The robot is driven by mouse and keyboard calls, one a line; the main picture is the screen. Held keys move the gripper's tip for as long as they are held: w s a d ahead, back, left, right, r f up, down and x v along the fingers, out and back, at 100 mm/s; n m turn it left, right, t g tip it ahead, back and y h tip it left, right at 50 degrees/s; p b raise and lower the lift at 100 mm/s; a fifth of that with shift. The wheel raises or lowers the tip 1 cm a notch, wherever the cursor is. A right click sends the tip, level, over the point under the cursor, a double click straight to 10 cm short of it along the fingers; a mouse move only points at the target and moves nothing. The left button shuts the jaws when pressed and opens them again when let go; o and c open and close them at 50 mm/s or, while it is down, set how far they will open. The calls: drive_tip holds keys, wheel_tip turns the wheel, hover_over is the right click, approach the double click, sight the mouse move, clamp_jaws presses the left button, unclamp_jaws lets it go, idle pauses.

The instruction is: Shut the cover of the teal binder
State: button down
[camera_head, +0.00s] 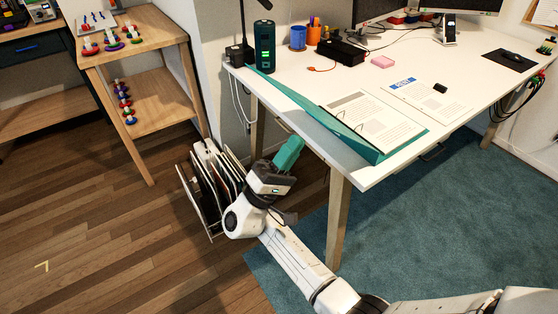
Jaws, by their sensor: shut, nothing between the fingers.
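The teal binder (317,118) lies open on the white desk (408,158), along its left edge. Its cover shows as a long, narrow teal strip, seen nearly edge-on and seemingly tilted up; its exact angle is hard to tell. White printed pages (374,122) lie in the binder to the right of the strip, with a teal border beyond them. My gripper (290,150), with teal fingers, is shut and empty. It is left of the desk's edge, just below and left of the binder in the picture, apart from the cover.
A file rack (212,180) stands on the floor behind my gripper. A desk leg (338,220) is to its right. A dark green bottle (264,46) stands near the strip's far end. A loose sheet (427,100) lies right of the binder.

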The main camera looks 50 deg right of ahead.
drive_tip(key=shift+g, duration=0.3)
drive_tip(key=shift+p+x, duration=0.55)
drive_tip(key=shift+x, duration=1.85)
